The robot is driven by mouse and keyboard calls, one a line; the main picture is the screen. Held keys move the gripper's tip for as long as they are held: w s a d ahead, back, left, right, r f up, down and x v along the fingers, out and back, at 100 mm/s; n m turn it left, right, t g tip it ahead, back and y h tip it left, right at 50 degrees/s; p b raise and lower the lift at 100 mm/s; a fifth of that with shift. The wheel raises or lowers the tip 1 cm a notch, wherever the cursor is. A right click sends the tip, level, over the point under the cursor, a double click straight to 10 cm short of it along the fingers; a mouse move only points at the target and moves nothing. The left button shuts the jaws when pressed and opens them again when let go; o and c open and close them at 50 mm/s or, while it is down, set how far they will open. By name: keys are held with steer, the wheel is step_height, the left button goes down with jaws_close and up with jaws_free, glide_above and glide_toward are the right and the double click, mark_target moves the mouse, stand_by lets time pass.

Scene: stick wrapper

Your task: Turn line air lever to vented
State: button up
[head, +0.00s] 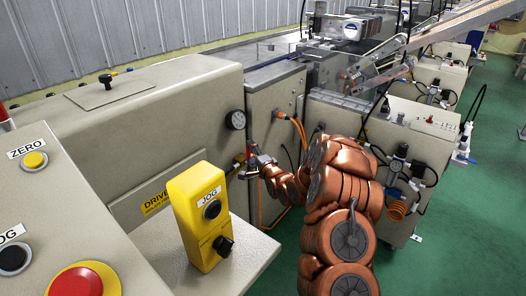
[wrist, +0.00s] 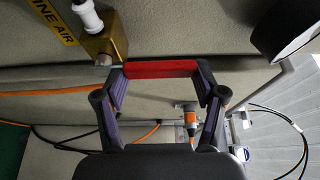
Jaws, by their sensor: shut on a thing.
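The line air lever has a red handle (wrist: 160,70) that reaches out from a brass valve body (wrist: 108,45), seen in the wrist view. Part of a yellow label (wrist: 55,22) reading "INE AIR" shows beside the valve. My gripper (wrist: 158,76) is shut on the red handle, with one purple finger at each end of it. In the head view, my gripper (head: 257,163) is at the front of the beige machine cabinet, below the round gauge. The lever is small there and partly hidden by the gripper, so its exact angle is hard to tell.
A round pressure gauge (head: 235,120) sits just above my gripper. Orange hoses (head: 298,130) run down the cabinet to the right. A yellow JOG box (head: 201,215) stands on a ledge in front. Green floor (head: 450,205) is open at the right.

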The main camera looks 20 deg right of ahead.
stand_by(0.4)
steer(key=o, duration=1.7)
steer(key=s+d, duration=0.1)
steer(key=s, duration=1)
steer(key=shift+s+d, duration=0.3)
steer(key=shift+s, duration=0.1)
steer(key=shift+d, duration=0.1)
